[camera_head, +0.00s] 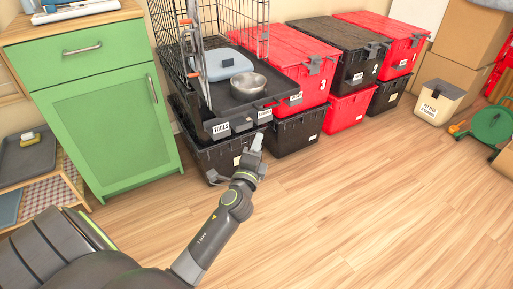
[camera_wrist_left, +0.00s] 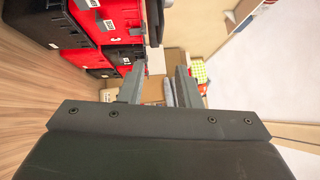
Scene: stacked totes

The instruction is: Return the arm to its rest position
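My left arm (camera_head: 218,225) reaches in from the bottom of the head view. Its gripper (camera_head: 256,145) is in front of the lower black totes, above the wood floor. In the left wrist view, the two fingers of my left gripper (camera_wrist_left: 160,82) stand apart with nothing between them, so it is open and empty. My right gripper is not in view.
Black and red totes stand stacked along the wall; one upper red tote (camera_head: 285,60) is behind my gripper. An open wire crate (camera_head: 198,62) holds a metal bowl (camera_head: 248,84). A green cabinet (camera_head: 105,120) stands at left.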

